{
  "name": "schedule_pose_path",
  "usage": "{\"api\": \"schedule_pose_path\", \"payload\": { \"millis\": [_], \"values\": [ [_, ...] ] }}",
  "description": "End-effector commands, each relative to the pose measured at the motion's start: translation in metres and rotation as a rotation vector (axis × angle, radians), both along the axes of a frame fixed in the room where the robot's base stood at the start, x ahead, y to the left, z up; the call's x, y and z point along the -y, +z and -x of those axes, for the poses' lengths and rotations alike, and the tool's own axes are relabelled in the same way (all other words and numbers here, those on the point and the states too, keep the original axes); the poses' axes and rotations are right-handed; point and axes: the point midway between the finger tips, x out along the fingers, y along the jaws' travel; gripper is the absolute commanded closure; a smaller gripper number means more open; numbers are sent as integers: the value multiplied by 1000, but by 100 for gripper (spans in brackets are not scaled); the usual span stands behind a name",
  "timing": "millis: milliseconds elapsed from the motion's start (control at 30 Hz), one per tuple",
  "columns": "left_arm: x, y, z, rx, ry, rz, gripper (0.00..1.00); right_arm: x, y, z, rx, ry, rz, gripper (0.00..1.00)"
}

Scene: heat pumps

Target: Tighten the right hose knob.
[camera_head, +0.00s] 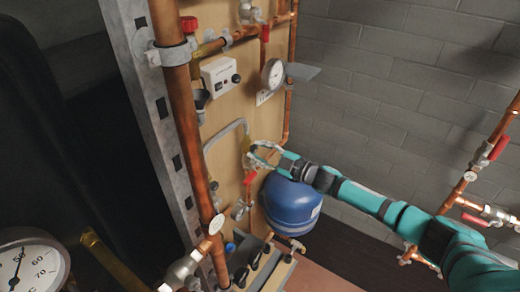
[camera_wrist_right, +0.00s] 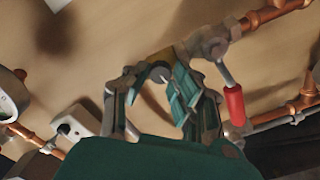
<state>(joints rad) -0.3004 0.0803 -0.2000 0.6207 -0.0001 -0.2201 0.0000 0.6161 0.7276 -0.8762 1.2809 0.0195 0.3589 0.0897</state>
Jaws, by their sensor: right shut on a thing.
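A grey hose (camera_head: 224,129) arches across the wooden panel in the head view. At its right end is the brass right hose knob (camera_head: 246,144), partly covered by my fingers. My right gripper (camera_head: 256,152) reaches in from the right and is shut on this knob. In the right wrist view, the teal fingers of my right gripper (camera_wrist_right: 163,72) close around the end of the brass right hose knob (camera_wrist_right: 181,51). The fingers hide part of the knob, and I cannot tell how tight it is. My left gripper is not in view.
A red-handled valve (camera_wrist_right: 235,104) sits close beside the fingers in the wrist view. A blue tank (camera_head: 290,203) hangs just below my right arm. A white control box (camera_head: 220,76), a dial gauge (camera_head: 273,73) and copper pipes (camera_head: 181,110) surround the panel.

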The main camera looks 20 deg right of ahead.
Motion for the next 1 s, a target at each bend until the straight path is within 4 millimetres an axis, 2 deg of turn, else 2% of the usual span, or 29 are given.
{"api": "schedule_pose_path", "payload": {
  "millis": [400, 967, 1000],
  "values": [
    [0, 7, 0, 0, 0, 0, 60, 1, 1, -1, -122, -3, -157, 100],
    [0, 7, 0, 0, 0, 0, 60, 1, 0, -1, -144, -2, -183, 100],
    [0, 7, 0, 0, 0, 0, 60, 1, 0, -1, -143, -2, -183, 74]
  ]
}}
